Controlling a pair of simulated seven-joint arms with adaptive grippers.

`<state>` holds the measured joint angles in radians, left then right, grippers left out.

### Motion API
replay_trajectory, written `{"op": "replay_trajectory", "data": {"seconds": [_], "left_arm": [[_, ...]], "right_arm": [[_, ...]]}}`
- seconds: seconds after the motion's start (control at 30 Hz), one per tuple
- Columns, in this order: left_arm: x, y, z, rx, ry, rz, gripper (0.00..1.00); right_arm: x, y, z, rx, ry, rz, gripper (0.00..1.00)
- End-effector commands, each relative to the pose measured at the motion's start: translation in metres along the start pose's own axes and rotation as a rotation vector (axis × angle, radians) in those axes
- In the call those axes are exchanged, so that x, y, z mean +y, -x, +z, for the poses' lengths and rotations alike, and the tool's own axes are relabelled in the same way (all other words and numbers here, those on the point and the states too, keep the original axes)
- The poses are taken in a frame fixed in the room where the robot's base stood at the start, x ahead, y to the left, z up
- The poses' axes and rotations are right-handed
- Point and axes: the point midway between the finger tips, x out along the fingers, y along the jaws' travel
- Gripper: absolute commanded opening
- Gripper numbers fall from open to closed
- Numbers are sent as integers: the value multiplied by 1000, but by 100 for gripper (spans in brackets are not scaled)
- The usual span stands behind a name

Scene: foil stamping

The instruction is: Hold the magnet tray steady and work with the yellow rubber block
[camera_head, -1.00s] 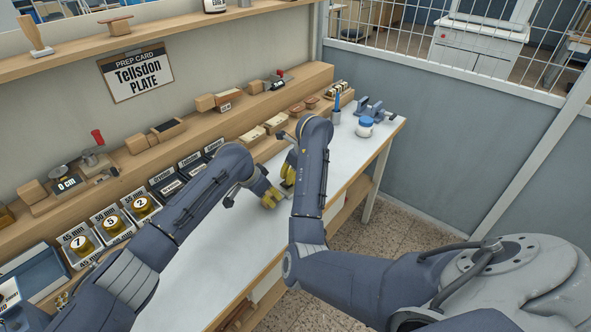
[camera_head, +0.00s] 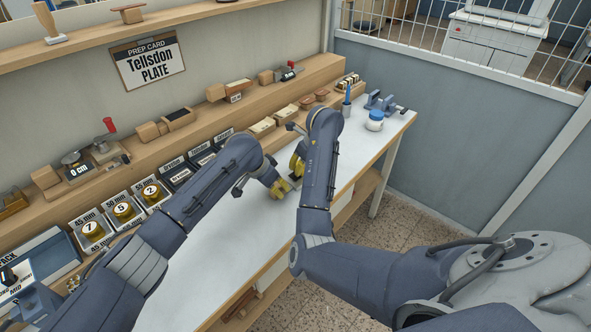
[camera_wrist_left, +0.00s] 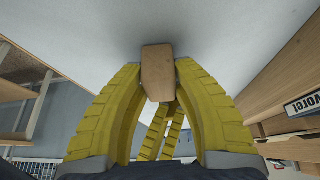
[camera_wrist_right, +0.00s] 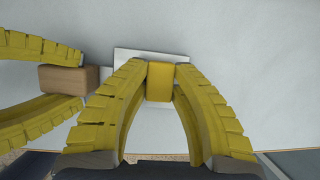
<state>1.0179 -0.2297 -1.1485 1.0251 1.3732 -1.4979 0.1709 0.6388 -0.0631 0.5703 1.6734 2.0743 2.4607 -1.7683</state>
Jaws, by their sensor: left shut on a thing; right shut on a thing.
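The yellow rubber block (camera_wrist_right: 160,82) is between the fingertips of my right gripper (camera_wrist_right: 161,80) in the right wrist view. It is over a pale flat plate (camera_wrist_right: 124,57), which looks like the magnet tray, on the bench. My left gripper (camera_wrist_left: 160,72) is shut on a tan wooden block (camera_wrist_left: 157,75). In the right wrist view this wooden block (camera_wrist_right: 66,79) is joined to or touches the plate's left side, like a handle. In the head view my left gripper (camera_head: 282,188) is low over the bench, and my right forearm largely hides the right gripper and the tray.
The white bench top (camera_head: 215,250) is clear in front. A blue-lidded jar (camera_head: 375,121) and a blue clamp-like tool (camera_head: 381,103) stand at its far end. A stepped wooden shelf (camera_head: 95,188) with labelled boxes and blocks runs along the wall. The two grippers are close together.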

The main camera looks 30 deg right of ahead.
Motion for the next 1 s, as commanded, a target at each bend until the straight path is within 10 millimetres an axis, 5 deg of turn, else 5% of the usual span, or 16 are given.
{"op": "replay_trajectory", "data": {"seconds": [0.2,1.0], "left_arm": [[0,-1,2,-3,0,0,0],[0,-1,1,-2,1,0,0]], "right_arm": [[-22,0,-2,3,-2,-3,0],[-22,74,29,-3,1,-8,0]]}}
